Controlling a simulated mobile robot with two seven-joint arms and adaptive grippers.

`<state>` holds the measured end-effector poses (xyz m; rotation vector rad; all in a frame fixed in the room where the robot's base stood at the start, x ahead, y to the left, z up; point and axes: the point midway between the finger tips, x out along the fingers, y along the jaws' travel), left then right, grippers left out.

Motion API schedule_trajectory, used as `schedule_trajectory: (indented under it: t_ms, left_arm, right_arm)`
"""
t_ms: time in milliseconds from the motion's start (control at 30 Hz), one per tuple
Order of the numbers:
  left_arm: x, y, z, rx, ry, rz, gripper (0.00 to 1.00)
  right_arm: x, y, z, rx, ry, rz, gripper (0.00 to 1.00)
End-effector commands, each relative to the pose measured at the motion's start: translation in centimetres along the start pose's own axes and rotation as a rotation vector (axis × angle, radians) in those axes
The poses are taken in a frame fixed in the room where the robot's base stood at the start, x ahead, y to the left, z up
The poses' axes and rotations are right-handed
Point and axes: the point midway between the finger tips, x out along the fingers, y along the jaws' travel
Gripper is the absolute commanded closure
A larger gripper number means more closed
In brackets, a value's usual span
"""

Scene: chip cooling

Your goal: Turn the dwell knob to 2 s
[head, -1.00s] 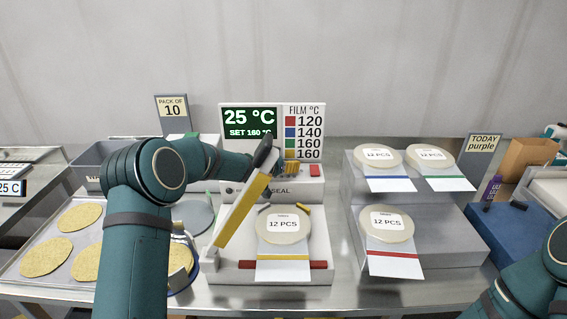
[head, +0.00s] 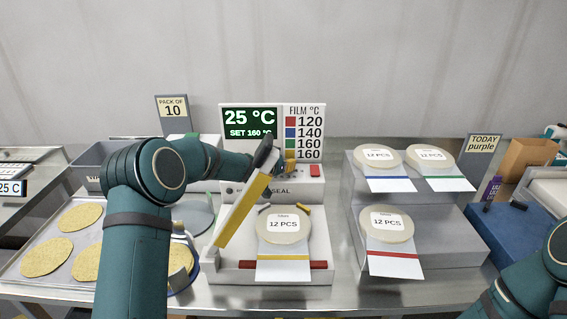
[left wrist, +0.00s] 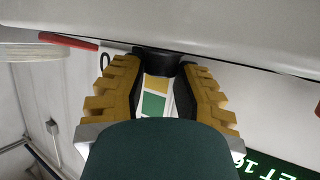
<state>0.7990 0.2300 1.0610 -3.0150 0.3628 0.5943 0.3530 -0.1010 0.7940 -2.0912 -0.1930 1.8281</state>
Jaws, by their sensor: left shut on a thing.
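The sealer (head: 232,191) stands at mid bench, with a display (head: 249,122) reading 25 °C and SET 160 °C. My left gripper (head: 290,163) is at its front panel, partly hidden behind my wrist. In the left wrist view my left gripper (left wrist: 158,85) has its two yellow fingers closed on a dark round knob (left wrist: 155,60). The knob's dwell marks and pointer are hidden, so its setting cannot be read. A red button (head: 314,170) sits just right of the fingers. My right arm shows at the lower right, its gripper out of view.
The sealer's raised yellow-edged arm (head: 243,212) is close to my left forearm. A 12 PCS pack (head: 283,228) lies on the sealer bed. A stepped grey stand (head: 450,235) with several packs is at right. A tray (head: 30,283) of round chips is at left.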

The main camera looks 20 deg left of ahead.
Motion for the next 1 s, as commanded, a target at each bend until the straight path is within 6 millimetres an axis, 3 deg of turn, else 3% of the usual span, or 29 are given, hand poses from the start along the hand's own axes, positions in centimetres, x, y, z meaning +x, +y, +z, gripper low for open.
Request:
schedule_trajectory:
  t_ms: [800,833,900,1000]
  left_arm:
    - [0.11,0.09,0.56,-0.002,-0.01,0.001,1.0]
    - [0.11,0.09,0.56,-0.002,-0.011,0.002,0.63]
    - [0.11,0.09,0.55,-0.002,-0.01,0.002,0.39]
    - [0.09,0.07,0.43,-0.001,-0.008,0.001,0.35]
  right_arm:
    - [0.03,0.01,0.01,0.0,0.0,0.0,0.66]
    - [0.03,0.01,0.0,0.0,0.0,0.0,0.66]
    - [0.03,0.01,0.0,0.0,0.0,0.0,0.66]
    - [0.02,0.01,0.0,0.0,0.0,0.0,0.66]
